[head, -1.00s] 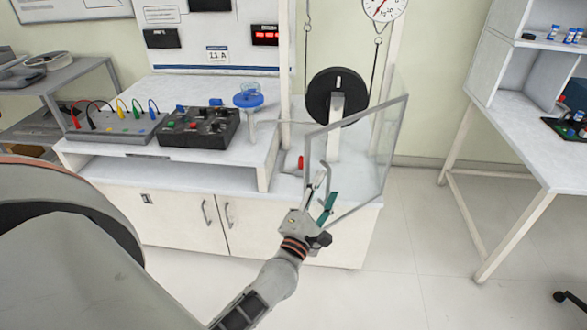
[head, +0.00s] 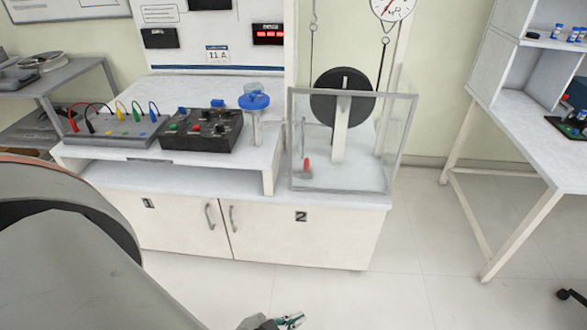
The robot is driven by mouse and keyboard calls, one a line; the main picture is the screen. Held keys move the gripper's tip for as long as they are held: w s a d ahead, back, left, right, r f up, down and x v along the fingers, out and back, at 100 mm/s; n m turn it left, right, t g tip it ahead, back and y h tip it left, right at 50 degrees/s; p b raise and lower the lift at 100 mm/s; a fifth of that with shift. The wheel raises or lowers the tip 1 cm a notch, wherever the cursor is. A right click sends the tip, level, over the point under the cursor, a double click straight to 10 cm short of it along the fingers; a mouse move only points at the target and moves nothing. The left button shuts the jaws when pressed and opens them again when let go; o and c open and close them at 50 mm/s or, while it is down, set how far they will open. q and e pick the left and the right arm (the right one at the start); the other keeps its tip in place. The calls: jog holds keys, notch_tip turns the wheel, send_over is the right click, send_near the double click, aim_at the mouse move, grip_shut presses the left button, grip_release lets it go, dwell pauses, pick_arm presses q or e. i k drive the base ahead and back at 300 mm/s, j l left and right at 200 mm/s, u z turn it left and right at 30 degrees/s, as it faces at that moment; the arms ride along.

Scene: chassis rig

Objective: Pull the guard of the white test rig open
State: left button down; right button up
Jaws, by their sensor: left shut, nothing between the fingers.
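The white test rig (head: 330,200) stands in the middle, with a black wheel (head: 341,97) on a white post. Its guard (head: 402,140) is a clear panel with a grey frame. The guard stands across the front of the wheel, and the wheel's lower part and a small red-topped part (head: 307,166) show through it. My left gripper (head: 292,320) is at the bottom edge of the head view, partly cut off. It is shut and empty, well below and apart from the guard. My right gripper is not in view.
A black control box (head: 203,130) and a grey box with coloured leads (head: 115,133) sit on the rig's left worktop. Cabinet doors (head: 180,222) are below. A white bench (head: 530,140) stands at the right. The floor (head: 410,270) between is clear.

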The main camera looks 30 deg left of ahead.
aim_at(416, 97)
jog(key=j+z, duration=0.2)
jog(key=j, duration=1.45)
jog(key=k, duration=0.1)
